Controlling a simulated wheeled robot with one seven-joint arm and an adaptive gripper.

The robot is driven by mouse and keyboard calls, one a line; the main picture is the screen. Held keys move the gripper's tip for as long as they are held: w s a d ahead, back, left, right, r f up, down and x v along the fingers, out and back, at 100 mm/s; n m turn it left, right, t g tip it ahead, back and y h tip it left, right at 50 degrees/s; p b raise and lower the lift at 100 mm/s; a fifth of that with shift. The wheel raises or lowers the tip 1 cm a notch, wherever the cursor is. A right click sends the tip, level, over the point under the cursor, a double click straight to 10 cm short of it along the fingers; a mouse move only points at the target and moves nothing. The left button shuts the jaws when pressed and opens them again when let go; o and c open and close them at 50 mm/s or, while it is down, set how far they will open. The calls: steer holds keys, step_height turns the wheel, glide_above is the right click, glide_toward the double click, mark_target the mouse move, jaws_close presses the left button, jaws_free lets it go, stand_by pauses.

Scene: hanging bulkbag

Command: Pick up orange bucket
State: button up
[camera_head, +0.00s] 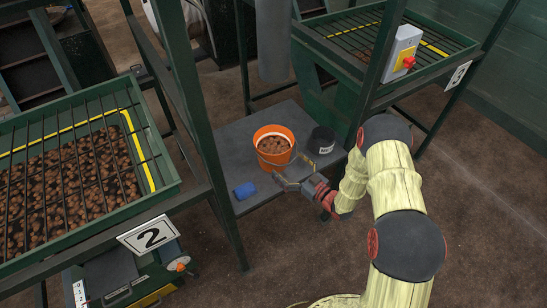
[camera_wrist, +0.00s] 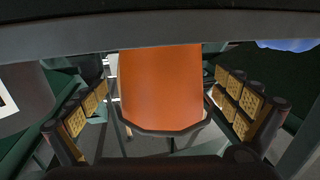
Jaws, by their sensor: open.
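The orange bucket (camera_head: 273,147) stands upright on a dark grey platform (camera_head: 258,200), filled with brown lumps. A thin handle hangs down its near side. In the wrist view the bucket's orange wall (camera_wrist: 160,85) fills the middle, with the handle curving below it. My gripper (camera_head: 281,182) is at the bucket's near right side in the head view. In the wrist view its two padded fingers (camera_wrist: 165,108) are spread, one on each side of the bucket. I cannot tell whether either finger touches it.
A black cup (camera_head: 322,140) stands right of the bucket, and a blue object (camera_head: 245,190) lies at its near left. Green frame posts (camera_head: 205,130) rise left of the platform. A barred tray (camera_head: 70,170) of brown lumps is at left, with a grey switch box (camera_head: 403,52) at upper right.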

steer(key=b+x, duration=0.1)
steer(key=x, duration=0.3)
steer(key=shift+c, duration=1.3)
steer(key=c, duration=1.4)
